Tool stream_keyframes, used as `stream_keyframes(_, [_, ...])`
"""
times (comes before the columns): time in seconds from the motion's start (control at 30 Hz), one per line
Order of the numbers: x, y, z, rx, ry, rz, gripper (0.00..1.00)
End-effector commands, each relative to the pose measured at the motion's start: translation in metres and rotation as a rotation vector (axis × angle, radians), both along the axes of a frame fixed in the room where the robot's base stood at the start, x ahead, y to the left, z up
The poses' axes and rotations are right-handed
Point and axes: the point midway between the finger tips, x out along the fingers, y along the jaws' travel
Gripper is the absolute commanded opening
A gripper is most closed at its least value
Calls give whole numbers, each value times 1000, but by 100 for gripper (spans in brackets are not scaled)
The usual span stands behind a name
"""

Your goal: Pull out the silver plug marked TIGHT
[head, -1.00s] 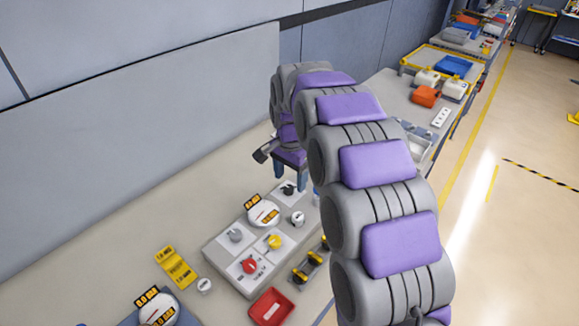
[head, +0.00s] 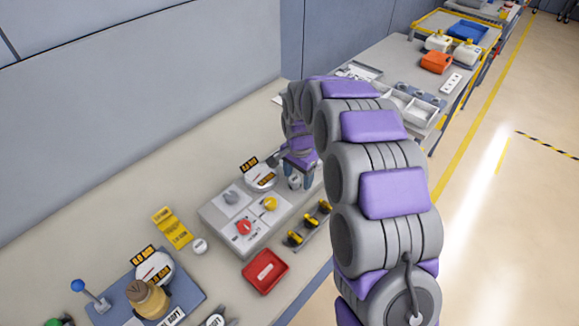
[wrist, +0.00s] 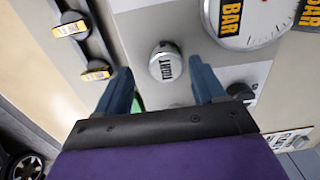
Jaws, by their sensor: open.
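The silver plug (wrist: 165,64) is a round cap with TIGHT printed on its white face, upside down in the wrist view. It sits in the grey panel block (head: 216,217). My gripper (wrist: 160,70) is open, with its two blue fingers on either side of the plug's near part. A gap shows between each finger and the plug, and the plug is not held. In the head view my gripper (head: 300,178) is low over the block's far right corner, and the plug (head: 295,181) is partly hidden between the fingers.
A pressure gauge (head: 260,178) stands close beside the plug. The block also carries grey (head: 231,197), yellow (head: 269,204) and red (head: 243,227) knobs. A black rack with yellow pieces (head: 310,226) and a red tray (head: 264,273) are near the table edge.

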Motion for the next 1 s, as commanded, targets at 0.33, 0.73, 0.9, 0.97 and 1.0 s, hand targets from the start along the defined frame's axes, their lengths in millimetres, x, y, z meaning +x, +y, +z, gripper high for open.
stream_keyframes(0.33, [0,18,-21,-19,1,2,69])
stream_keyframes(0.73, [1,6,-18,-4,-2,1,45])
stream_keyframes(0.9, [0,10,-19,-11,0,1,29])
stream_keyframes(0.97, [0,11,-19,-13,0,2,23])
stream_keyframes(1.0, [0,11,-19,-13,1,1,19])
